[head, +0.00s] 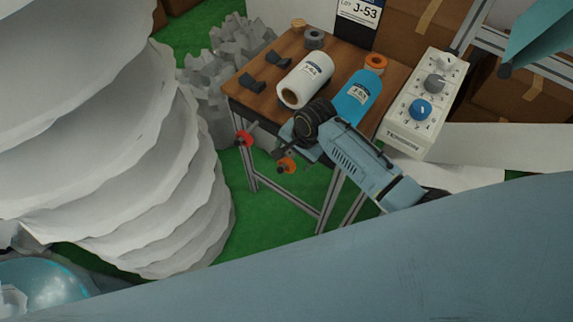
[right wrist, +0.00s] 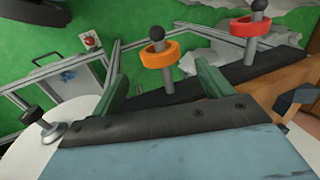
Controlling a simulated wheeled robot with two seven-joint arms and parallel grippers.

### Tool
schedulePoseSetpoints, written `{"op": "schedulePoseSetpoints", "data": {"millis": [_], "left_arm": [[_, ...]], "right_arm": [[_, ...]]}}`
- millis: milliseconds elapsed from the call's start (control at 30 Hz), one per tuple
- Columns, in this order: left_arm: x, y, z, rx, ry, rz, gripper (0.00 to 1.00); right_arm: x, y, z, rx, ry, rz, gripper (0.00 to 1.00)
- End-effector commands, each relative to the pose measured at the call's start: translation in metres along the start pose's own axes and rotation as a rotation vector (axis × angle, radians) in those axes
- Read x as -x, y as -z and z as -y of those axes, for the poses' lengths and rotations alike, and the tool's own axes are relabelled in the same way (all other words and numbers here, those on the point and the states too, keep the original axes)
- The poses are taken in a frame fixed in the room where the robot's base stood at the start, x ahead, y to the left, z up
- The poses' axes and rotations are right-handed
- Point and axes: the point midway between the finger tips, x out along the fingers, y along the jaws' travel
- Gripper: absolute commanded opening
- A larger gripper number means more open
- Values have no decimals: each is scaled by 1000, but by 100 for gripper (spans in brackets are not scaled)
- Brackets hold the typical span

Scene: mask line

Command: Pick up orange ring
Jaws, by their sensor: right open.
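The orange ring (right wrist: 160,59) sits around an upright peg with a black ball top in the right wrist view. In the head view the orange ring (head: 287,166) shows at the table's front edge, beside my right wrist. My right gripper (right wrist: 162,72) is open and empty. Its two green fingers stand apart, one towards each side of the orange ring, with the ring a little beyond their tips; I cannot tell whether they touch it. In the head view my right arm hides the fingers. My left gripper is not in view.
A red ring (right wrist: 250,28) hangs on a neighbouring peg. The wooden table (head: 262,90) holds a white roll (head: 308,78), a blue roll (head: 357,97), a small orange roll (head: 376,62) and black pieces. A knob panel (head: 410,137) stands right, tall white stacks (head: 140,180) left.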

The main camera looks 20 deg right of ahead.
Motion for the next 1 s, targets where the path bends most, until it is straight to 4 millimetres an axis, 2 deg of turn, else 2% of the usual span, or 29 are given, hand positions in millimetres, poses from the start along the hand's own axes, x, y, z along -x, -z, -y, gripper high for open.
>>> {"op": "schedulePoseSetpoints", "data": {"millis": [333, 433, 667, 1000], "left_arm": [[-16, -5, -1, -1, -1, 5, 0], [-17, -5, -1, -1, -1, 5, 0], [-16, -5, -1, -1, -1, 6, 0], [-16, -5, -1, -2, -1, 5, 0]], "right_arm": [[-46, -7, 2, 2, 0, 0, 78], [-52, -7, 1, 1, 0, 0, 78], [-51, -7, 2, 1, 1, 0, 78], [-51, -7, 2, 1, 0, 0, 34]]}}
